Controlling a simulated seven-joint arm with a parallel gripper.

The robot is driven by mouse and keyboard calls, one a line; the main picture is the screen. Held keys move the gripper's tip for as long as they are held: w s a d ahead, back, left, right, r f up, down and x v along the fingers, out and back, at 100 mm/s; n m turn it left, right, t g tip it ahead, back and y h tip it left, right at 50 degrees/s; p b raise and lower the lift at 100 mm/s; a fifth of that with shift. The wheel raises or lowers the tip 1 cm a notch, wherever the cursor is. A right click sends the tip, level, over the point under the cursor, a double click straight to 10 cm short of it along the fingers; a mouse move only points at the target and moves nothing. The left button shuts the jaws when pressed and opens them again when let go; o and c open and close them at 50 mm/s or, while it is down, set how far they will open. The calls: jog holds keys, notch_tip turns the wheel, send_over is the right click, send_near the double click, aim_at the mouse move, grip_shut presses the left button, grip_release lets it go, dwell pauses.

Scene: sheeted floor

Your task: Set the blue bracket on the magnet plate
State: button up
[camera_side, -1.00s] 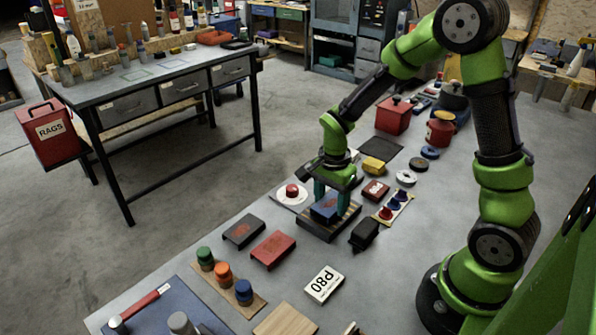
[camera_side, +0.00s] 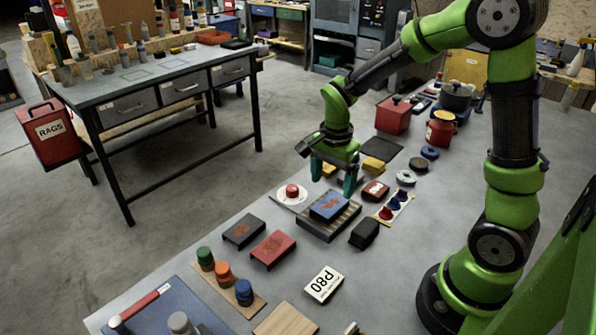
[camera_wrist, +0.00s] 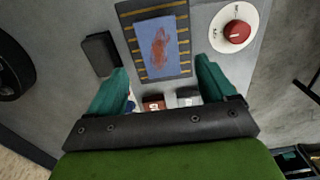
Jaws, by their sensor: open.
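The blue bracket (camera_side: 330,206), with a reddish patch on its top, lies flat on the dark magnet plate (camera_side: 343,226) with yellow stripes. In the wrist view the bracket (camera_wrist: 162,47) sits within the outline of the plate (camera_wrist: 130,30), roughly in line with it. My gripper (camera_side: 333,182) is open and empty, with its teal fingers apart. It is above and behind the bracket in the side view, clear of it. The wrist view shows the two fingertips (camera_wrist: 160,78) spread to either side, with nothing between them.
A black block (camera_side: 364,234) stands right of the plate. A white disc with a red knob (camera_side: 292,192) lies to its left. Dark (camera_side: 243,231) and red (camera_side: 273,249) brackets lie in front. A red-and-white box (camera_side: 375,191) and yellow block (camera_side: 373,165) are behind.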

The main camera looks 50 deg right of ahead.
aim_at(331, 204)
notch_tip(331, 204, up, 6)
jog(key=s+a+r+n+t+y, duration=0.2)
jog(key=s+a+r+n+t, duration=0.5)
jog(key=n, duration=0.7)
jog(key=s+r, duration=0.2)
jog(key=s, duration=0.2)
jog(key=shift+a, duration=0.15)
jog(key=shift+r, duration=0.1)
jog(key=shift+c, duration=0.2)
